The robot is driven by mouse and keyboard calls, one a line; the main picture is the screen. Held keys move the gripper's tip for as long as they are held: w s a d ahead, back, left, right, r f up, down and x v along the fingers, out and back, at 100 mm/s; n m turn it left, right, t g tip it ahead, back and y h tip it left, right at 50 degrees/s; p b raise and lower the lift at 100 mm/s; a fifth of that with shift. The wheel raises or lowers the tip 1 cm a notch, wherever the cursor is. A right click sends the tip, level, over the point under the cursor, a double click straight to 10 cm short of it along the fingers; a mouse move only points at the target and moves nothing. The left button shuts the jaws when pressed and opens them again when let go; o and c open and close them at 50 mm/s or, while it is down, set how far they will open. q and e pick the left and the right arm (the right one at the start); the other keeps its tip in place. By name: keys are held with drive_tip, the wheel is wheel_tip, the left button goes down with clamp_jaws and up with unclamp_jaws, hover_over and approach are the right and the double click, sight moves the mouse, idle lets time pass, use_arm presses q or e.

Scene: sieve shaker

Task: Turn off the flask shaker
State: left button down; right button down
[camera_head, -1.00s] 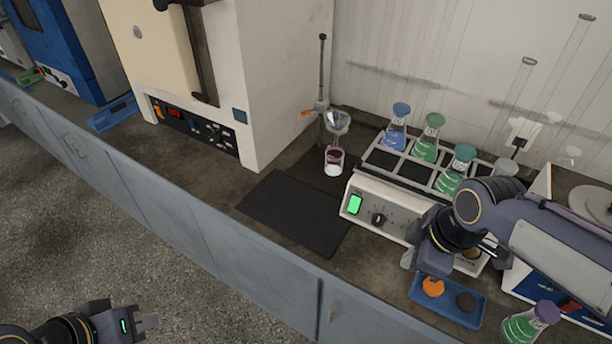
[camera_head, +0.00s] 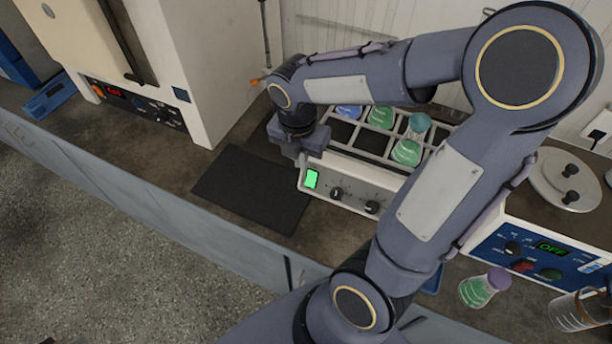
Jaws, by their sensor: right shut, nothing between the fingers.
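The flask shaker (camera_head: 345,172) is a white box on the bench with a grey rack on top. Its front has a lit green switch (camera_head: 311,179) at the left end and black knobs (camera_head: 336,193) to the right of it. Flasks with green liquid (camera_head: 408,150) and blue liquid (camera_head: 349,111) stand in the rack. My right gripper (camera_head: 301,160) points down, shut and empty, just above the green switch at the shaker's front left corner. Whether the fingertips touch the shaker I cannot tell. My right arm hides much of the rack and the front panel's right part. My left gripper is out of view.
A black mat (camera_head: 250,188) lies to the left of the shaker. At right stand a blue-fronted device (camera_head: 530,248) showing OFF, a purple-capped flask (camera_head: 484,287) and a glass beaker (camera_head: 577,310). A cream oven (camera_head: 190,60) stands at back left.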

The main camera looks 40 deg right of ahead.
hover_over(309, 186)
drive_tip(key=s+a, duration=0.2)
drive_tip(key=a, duration=0.1)
wheel_tip(309, 186, down, 10)
drive_tip(key=shift+w+d+f, duration=0.6)
drive_tip(key=shift+d+f, duration=0.2)
drive_tip(key=shift+f, duration=0.05)
drive_tip(key=shift+w+d+f, duration=0.25)
drive_tip(key=shift+d+f, duration=0.2)
drive_tip(key=shift+d, duration=0.05)
drive_tip(key=shift+f, duration=0.1)
drive_tip(key=shift+d+f+b, duration=0.1)
drive_tip(key=shift+f+b, duration=0.15)
drive_tip(key=shift+b, duration=0.05)
drive_tip(key=shift+r, duration=0.15)
drive_tip(key=shift+w+r+p, duration=0.1)
drive_tip(key=shift+p, duration=0.2)
